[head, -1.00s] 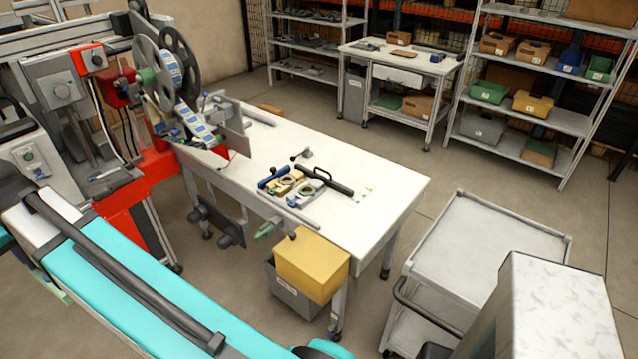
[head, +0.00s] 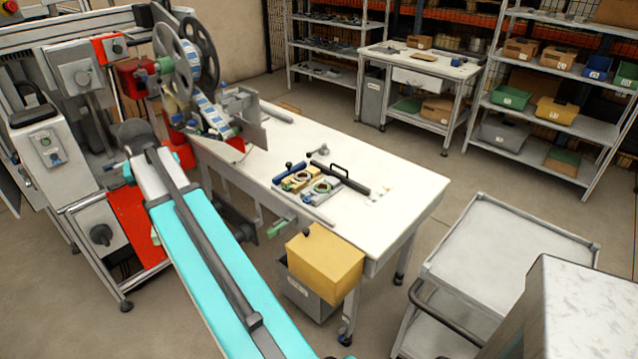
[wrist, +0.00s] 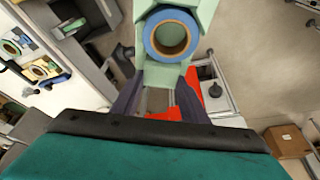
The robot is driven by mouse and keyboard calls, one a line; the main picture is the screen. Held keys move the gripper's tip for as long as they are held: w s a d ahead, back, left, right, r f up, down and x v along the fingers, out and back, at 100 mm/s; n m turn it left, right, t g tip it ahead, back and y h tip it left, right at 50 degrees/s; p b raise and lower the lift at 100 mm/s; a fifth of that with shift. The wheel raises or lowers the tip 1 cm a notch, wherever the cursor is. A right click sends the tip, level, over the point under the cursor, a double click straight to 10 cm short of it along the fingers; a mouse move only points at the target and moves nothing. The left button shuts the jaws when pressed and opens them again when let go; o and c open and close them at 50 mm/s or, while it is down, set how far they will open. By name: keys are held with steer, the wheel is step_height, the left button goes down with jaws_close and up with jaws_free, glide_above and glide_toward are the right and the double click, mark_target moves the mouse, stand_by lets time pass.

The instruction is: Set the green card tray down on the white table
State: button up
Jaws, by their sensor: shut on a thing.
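The green card tray (wrist: 157,77) is pale green and carries a blue-rimmed tape roll (wrist: 172,35) with a brown core. My gripper (wrist: 158,95) is shut on its near end in the wrist view, dark fingers on either side. In the head view my arm reaches to the upper left, its end left of the white table (head: 400,185); the tray and fingers cannot be made out there. The tray is held clear of the table.
On the table, small card trays with rolls (head: 322,187), a black-handled bar (head: 343,180) and a reel machine (head: 190,75) take up the middle and left. The right end is mostly bare. A yellow box (head: 325,262) hangs at the front; a grey cart (head: 510,245) stands right.

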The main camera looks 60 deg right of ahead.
steer(key=s+d+f+m+g+b, duration=0.1)
steer(key=s+d+f+m, duration=0.3)
steer(key=s+d, duration=0.5)
steer(key=s+d+f+m+g+h+b, duration=0.1)
steer(key=s+d+f+m+b, duration=0.3)
steer(key=s+d, duration=0.6)
steer(key=s+d+f+m+g+b, duration=0.2)
steer(key=s+d+f, duration=0.4)
steer(key=d, duration=1.1)
steer(key=shift+s+f+m+b, duration=0.15)
steer(key=shift+s+m+b, duration=0.1)
steer(key=shift+s+m, duration=0.5)
steer(key=shift+s+f+m+b, duration=0.1)
steer(key=shift+s+m+b, duration=0.1)
steer(key=shift+s+m, duration=0.55)
steer(key=shift+s+d, duration=0.35)
steer(key=shift+s, duration=0.3)
steer(key=s+d+p, duration=0.1)
steer(key=s+d, duration=0.1)
steer(key=d, duration=0.2)
steer(key=s+d+f+p, duration=0.1)
steer(key=s+d, duration=0.2)
steer(key=d, duration=0.2)
steer(key=s+d+p, duration=0.1)
steer(key=s+d, duration=0.1)
steer(key=d, duration=0.3)
steer(key=shift+s+f, duration=0.15)
steer(key=shift+f, duration=0.3)
